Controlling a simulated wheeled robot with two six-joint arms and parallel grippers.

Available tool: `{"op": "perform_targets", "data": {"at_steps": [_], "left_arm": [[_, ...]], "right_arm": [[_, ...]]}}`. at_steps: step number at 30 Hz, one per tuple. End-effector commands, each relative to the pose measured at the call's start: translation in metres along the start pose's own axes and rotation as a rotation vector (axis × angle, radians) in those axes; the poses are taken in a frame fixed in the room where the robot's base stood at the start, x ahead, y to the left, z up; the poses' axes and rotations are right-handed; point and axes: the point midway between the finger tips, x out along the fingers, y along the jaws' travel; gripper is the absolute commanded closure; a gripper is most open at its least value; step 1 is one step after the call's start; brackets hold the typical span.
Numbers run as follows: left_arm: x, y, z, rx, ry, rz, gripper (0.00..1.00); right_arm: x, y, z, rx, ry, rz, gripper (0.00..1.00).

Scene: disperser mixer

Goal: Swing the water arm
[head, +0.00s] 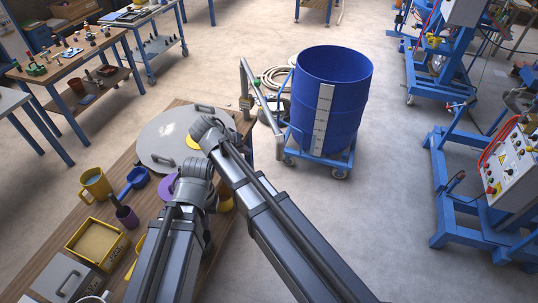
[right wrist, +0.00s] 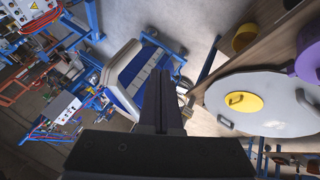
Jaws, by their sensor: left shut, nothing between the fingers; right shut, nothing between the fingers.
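The water arm appears to be the grey bent pipe (head: 268,112) with a green part, standing at the table's far right corner, just left of the blue drum (head: 327,85). The drum is open-topped and stands on a wheeled blue frame. My right gripper (head: 207,128) is over the grey round lid on the table, left of the pipe and apart from it. In the right wrist view its dark fingers (right wrist: 167,98) are shut and empty, pointing towards the drum (right wrist: 152,88). My left gripper (head: 194,182) is lower, over the table beside a purple disc; its fingertips are hidden by the wrist.
The wooden table (head: 118,218) holds the grey lid (head: 160,138), a yellow mug (head: 95,184), a blue scoop (head: 133,180) and a yellow box (head: 97,245). A coiled hose (head: 273,77) lies behind the pipe. A blue machine (head: 480,190) stands at right. Floor between is clear.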

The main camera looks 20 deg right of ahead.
Motion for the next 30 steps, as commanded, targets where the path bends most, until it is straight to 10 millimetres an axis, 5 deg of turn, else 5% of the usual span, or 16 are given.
{"op": "perform_targets", "data": {"at_steps": [8,25,30], "left_arm": [[0.008,0.001,-0.001,0.0,0.0,0.0,1.0],[0.084,0.008,-0.005,0.004,0.002,-0.002,1.0],[0.079,0.007,-0.005,0.005,0.002,-0.002,1.0]], "right_arm": [[0.007,-0.003,-0.002,0.007,0.012,0.008,1.0],[0.102,-0.004,-0.001,0.007,0.01,0.008,1.0],[0.108,0.019,-0.003,0.008,0.01,0.007,1.0]]}}
